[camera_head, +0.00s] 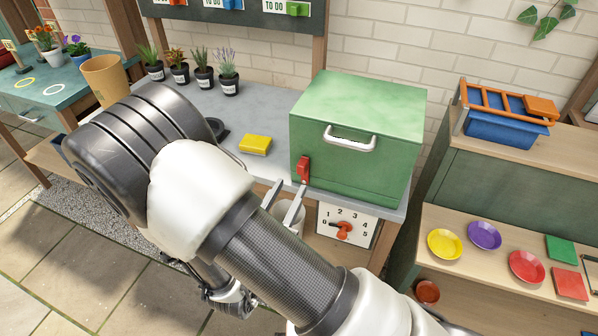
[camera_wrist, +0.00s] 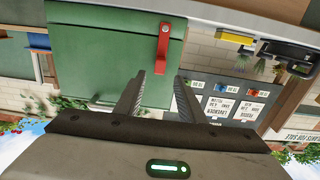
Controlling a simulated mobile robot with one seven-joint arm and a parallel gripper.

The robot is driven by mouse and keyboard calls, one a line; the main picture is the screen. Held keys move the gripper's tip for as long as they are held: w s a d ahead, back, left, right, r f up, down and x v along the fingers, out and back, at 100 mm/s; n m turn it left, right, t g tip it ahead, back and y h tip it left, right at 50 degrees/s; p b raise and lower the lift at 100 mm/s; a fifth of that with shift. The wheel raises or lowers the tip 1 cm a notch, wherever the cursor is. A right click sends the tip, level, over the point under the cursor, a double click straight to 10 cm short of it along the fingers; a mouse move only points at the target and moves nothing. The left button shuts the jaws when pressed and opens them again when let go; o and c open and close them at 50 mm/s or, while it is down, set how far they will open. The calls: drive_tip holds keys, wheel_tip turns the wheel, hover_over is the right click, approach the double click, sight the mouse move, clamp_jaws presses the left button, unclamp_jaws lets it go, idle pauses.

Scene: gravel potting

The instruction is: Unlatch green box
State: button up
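The green box (camera_head: 350,150) stands on the grey worktop with its lid down. A white handle (camera_head: 349,138) is on its front. A red latch (camera_head: 304,168) sits at the left of the box's front. My gripper (camera_head: 291,186) is just below and in front of the latch, with its two fingers apart. In the wrist view, which is upside down, the green box (camera_wrist: 95,60) fills the left. The red latch (camera_wrist: 163,45) hangs in line with the gap of my open gripper (camera_wrist: 160,77). Nothing is between the fingers, and they look apart from the latch.
A yellow block (camera_head: 255,144) lies left of the box. Several small potted plants (camera_head: 203,74) stand behind it. A dial sign (camera_head: 345,225) is mounted below the worktop's front edge. A shelf unit (camera_head: 510,180) with coloured dishes stands at the right.

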sight(300, 170)
drive_tip(key=x, duration=0.7)
drive_tip(key=shift+w+d, duration=0.1)
drive_tip(key=shift+w, duration=0.05)
clamp_jaws()
